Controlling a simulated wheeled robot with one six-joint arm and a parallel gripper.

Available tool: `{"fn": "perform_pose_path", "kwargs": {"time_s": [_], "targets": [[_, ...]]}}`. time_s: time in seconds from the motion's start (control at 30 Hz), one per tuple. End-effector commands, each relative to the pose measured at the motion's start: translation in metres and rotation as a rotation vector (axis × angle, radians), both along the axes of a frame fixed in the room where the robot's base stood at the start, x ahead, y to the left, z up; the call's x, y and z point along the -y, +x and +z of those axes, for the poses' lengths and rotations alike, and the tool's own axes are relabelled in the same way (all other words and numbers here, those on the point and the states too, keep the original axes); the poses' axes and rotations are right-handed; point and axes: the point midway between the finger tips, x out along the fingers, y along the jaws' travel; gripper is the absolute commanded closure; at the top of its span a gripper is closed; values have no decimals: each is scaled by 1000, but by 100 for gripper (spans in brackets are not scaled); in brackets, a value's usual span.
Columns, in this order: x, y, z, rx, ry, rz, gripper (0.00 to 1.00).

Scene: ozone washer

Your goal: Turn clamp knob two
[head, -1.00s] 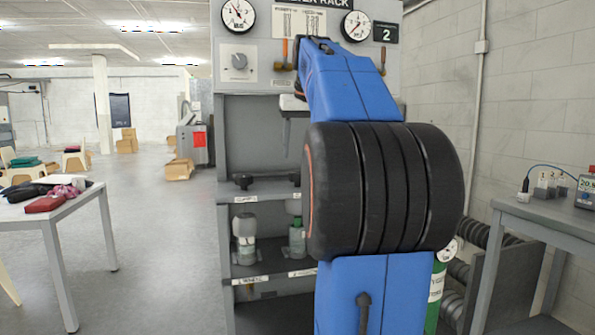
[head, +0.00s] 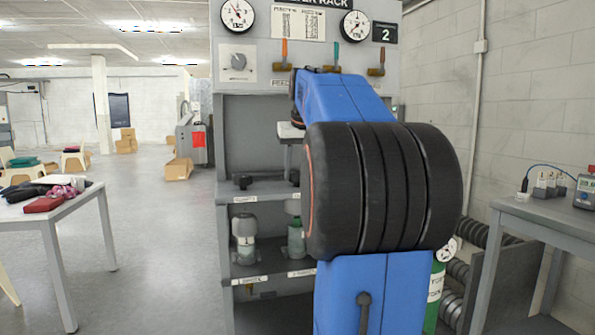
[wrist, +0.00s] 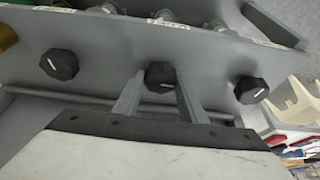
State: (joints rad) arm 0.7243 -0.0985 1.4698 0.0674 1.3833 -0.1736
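Three black knobs with white marks stand in a row in the wrist view: a left knob (wrist: 59,64), a middle knob (wrist: 160,77) and a right knob (wrist: 251,90). The two grey fingers of my gripper (wrist: 158,85) point at the middle knob, one on each side of it. The fingers look open, and I cannot tell whether they touch it. My arm hides the rest of the row and my fingers.
The grey rack (head: 260,110) carries two gauges and several coloured-handled valves above. Bottles (head: 244,238) stand on its lower shelf. A side table (head: 540,220) is at the right, a table with cloths (head: 85,210) at the left. The floor between the left table and rack is clear.

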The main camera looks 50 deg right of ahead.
Motion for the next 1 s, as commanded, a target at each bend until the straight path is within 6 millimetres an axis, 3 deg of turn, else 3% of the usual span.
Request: {"fn": "perform_pose_path", "kwargs": {"time_s": [0.1,0.47,1.0], "targets": [[0,0,0,0,0,0,84],[-1,1,0,1,0,-53,84],[-4,4,1,0,-2,-485,84]]}}
